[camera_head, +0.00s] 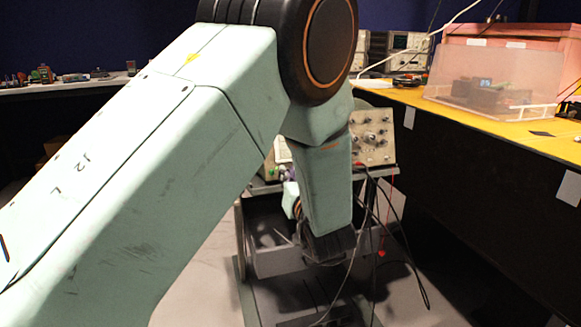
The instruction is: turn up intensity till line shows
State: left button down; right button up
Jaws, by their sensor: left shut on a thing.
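The oscilloscope (373,137) stands on a cart beyond my left arm, its right-hand panel of knobs and sockets in view. My arm covers most of its left part and its screen, so I cannot tell whether a line shows. My left gripper (291,175) is small and mostly hidden behind my forearm, at the lower left of the oscilloscope's front. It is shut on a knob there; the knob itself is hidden. My right gripper is not in view.
The grey cart (275,262) carries the oscilloscope. Black and red leads (385,215) hang from its front. On the right, a yellow-topped bench (480,125) holds a clear box (495,80) and other instruments (408,45). A bench with small items (70,82) lies far left.

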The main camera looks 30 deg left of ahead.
pick_arm(q)
jog(key=shift+s+a+r+m+t+h+p, duration=0.1)
jog(key=shift+m+t+h+p, duration=0.35)
jog(key=shift+m+p, duration=1.55)
jog(key=shift+s+a+m+t+h+p, duration=0.1)
jog(key=shift+m+h+p, duration=0.65)
jog(key=shift+m+p, duration=1.2)
jog(key=shift+r+m+t+h+p, duration=0.1)
jog(key=shift+m+t+h+p, duration=0.35)
jog(key=shift+m+p, duration=1.55)
jog(key=shift+f+n+p, duration=0.1)
jog(key=shift+n+p, duration=0.15)
jog(key=shift+p, duration=0.05)
jog(key=c, duration=1.7)
grip_release()
jog(key=shift+o, duration=0.2)
jog(key=v, duration=0.7)
jog(key=shift+s+d, duration=0.15)
